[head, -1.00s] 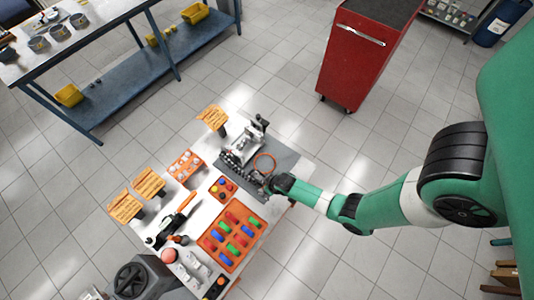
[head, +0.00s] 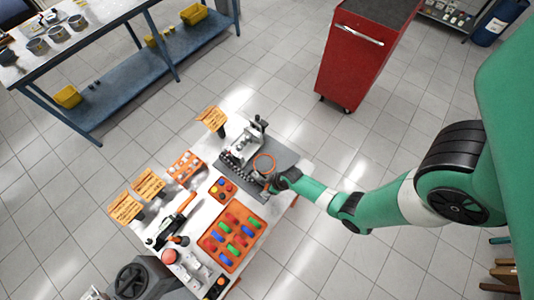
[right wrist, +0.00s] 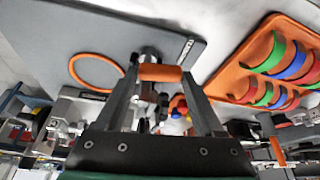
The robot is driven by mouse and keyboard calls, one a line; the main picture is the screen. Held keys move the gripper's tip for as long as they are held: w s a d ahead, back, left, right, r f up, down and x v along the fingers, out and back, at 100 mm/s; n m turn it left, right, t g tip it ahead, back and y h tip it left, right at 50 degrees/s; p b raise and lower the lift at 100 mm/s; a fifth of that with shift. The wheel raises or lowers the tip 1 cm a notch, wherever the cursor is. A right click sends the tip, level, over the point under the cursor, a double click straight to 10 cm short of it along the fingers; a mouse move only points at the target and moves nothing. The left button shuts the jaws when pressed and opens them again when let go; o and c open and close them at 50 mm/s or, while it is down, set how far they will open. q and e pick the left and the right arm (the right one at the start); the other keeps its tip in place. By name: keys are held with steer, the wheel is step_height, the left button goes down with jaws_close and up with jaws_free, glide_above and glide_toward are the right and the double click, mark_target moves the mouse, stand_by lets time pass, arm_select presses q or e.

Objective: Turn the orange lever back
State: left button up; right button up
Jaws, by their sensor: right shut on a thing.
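My right gripper (head: 270,184) reaches in from the right to the near edge of the grey mat on the work table. In the right wrist view, my right gripper (right wrist: 160,78) has its two fingers closing on a short orange bar (right wrist: 160,73), which looks like the orange lever's handle. A dark round post shows just behind the bar. In the head view the lever is too small and too covered by the gripper to make out. My left gripper is not in view.
An orange ring (head: 264,163) lies on the grey mat (head: 285,157) beside the gripper. A metal engine part (head: 245,140) stands beyond it. An orange tray (head: 215,256) of coloured pieces and a small orange box (head: 223,189) are close by. A red cabinet (head: 345,70) stands apart.

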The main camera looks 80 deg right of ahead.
steer(key=n, duration=0.2)
steer(key=n+y+b, duration=0.1)
steer(key=shift+s+d+n+y, duration=0.15)
steer(key=shift+s+n+y, duration=0.15)
steer(key=shift+n, duration=0.1)
steer(key=shift+s+r+n+y+p, duration=0.15)
steer(key=shift+n+y+p, duration=0.15)
steer(key=shift+n+p, duration=0.5)
steer(key=shift+s+d+n+y+p, duration=0.15)
steer(key=shift+n+y+p, duration=0.25)
steer(key=shift+n, duration=0.6)
steer(key=shift+d+n+g+y+p, duration=0.15)
steer(key=shift+n+g+y+p, duration=0.2)
steer(key=shift+n, duration=0.55)
steer(key=shift+s+d+n+y, duration=0.15)
steer(key=shift+n+y, duration=0.1)
steer(key=shift+n, duration=0.75)
steer(key=n, duration=0.1)
steer(key=n+g, duration=0.1)
steer(key=shift+d+f+n, duration=0.15)
steer(key=shift+f+n, duration=0.05)
steer(key=shift+n, duration=0.1)
steer(key=shift+d+n+g+y+b, duration=0.2)
steer(key=shift+n+g+b, duration=0.3)
steer(key=shift+n, duration=0.45)
steer(key=shift+d+n+g+y+b, duration=0.1)
steer(key=shift+n+g+y+b, duration=0.25)
steer(key=shift+n+b, duration=0.45)
steer(key=shift+n, duration=0.35)
